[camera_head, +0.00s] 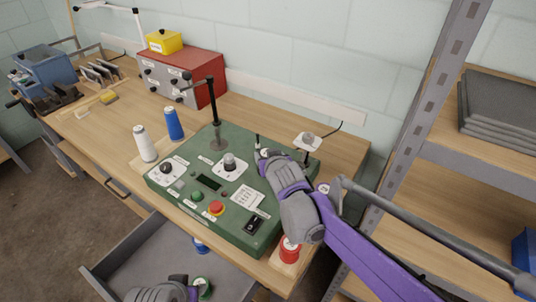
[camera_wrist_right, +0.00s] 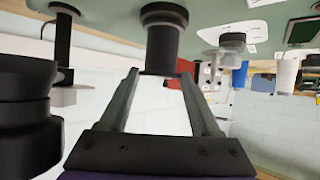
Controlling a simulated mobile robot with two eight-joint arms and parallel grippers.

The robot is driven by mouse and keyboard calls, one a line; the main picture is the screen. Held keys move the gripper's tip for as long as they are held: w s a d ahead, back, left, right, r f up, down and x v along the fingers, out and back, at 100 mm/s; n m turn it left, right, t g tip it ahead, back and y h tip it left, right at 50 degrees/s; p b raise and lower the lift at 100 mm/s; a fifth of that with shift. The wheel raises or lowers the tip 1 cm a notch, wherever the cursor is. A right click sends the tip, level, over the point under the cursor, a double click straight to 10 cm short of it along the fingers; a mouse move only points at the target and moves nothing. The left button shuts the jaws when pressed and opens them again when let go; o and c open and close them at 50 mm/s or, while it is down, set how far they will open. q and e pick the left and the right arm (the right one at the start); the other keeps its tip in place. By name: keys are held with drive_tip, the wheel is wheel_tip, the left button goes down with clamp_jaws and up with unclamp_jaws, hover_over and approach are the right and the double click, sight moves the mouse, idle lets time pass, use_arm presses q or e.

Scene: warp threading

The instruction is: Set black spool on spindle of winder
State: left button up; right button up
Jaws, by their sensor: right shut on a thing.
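My right gripper (camera_head: 260,154) is low over the back of the green winder (camera_head: 180,178). In the right wrist view its two fingers (camera_wrist_right: 160,85) are shut on the black spool (camera_wrist_right: 163,42), with the winder's green top close beyond it. In the head view the gripper mostly hides the spool. A thin dark post (camera_head: 257,139) shows just behind the fingertips. I cannot tell whether it is the spindle or whether the spool is around it. My left gripper (camera_head: 182,281) is low at the bottom edge, over the open drawer, its fingers unclear.
A white spool (camera_head: 145,144) and a blue spool (camera_head: 173,124) stand left of the winder. A tall black guide arm (camera_head: 212,102) rises from its back. A small white plate on a post (camera_head: 307,141) is right of my gripper. A red spool (camera_head: 290,249) stands at the front right.

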drive_tip(key=shift+f, duration=0.25)
drive_tip(key=o, duration=1.4)
drive_tip(key=shift+a, duration=0.1)
drive_tip(key=shift+o, duration=0.2)
drive_tip(key=shift+r, duration=0.1)
drive_tip(key=v, duration=1)
drive_tip(key=shift+s, duration=0.35)
drive_tip(key=shift+s+r, duration=0.1)
